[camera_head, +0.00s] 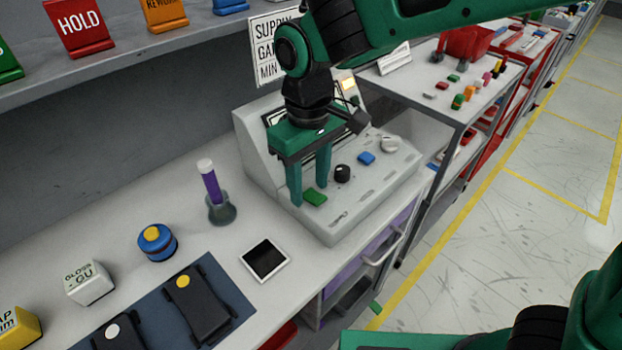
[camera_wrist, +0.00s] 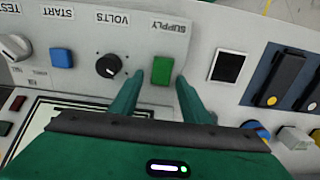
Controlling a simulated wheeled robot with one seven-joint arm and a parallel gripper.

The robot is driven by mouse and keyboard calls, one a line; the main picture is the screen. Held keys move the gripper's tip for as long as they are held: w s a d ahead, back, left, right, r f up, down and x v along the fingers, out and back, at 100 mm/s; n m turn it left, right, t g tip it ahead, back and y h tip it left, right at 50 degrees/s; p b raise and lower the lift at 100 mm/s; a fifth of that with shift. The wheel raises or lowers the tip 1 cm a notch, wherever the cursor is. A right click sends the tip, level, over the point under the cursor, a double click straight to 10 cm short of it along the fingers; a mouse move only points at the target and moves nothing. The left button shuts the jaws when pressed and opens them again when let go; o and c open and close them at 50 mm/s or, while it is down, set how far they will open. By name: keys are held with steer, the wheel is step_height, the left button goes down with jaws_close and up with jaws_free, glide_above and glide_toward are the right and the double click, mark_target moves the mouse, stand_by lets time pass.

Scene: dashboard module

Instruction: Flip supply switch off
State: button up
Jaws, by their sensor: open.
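The supply switch is a green rocker (camera_head: 315,196) on the sloped front of the grey dashboard module (camera_head: 350,215). In the wrist view the green switch (camera_wrist: 162,71) sits beside the printed word SUPPLY, which appears upside down. My gripper (camera_head: 309,190) is above the panel, fingers pointing down at the switch. In the wrist view its two green fingers (camera_wrist: 158,95) are spread apart, one to each side of the switch's near end, with nothing between them. I cannot tell whether a fingertip touches the panel. The switch's tilt is hard to make out.
A black VOLTS knob (camera_head: 342,173), a blue START button (camera_head: 366,158) and a pale TEST knob (camera_head: 390,145) are along the panel. A black-and-white square tile (camera_head: 264,260) lies in front of the module. A purple-handled tool stands in a holder (camera_head: 221,208) at left.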

steer(key=c, duration=1.1)
steer(key=shift+o, duration=0.2)
steer(key=shift+s+d+t+y, duration=0.2)
steer(key=shift+d+t+y, duration=0.05)
steer(key=shift+t+y, duration=0.25)
steer(key=shift+s+d+r+t+y, duration=0.1)
steer(key=shift+d+t+y, duration=0.05)
steer(key=shift+t+y, duration=0.4)
steer(key=shift+s+d+t+y, duration=0.1)
steer(key=shift+t+y, duration=0.35)
steer(key=shift+y, duration=0.2)
steer(key=o, duration=1.1)
steer(key=shift+c, duration=0.2)
steer(key=shift+r, duration=0.1)
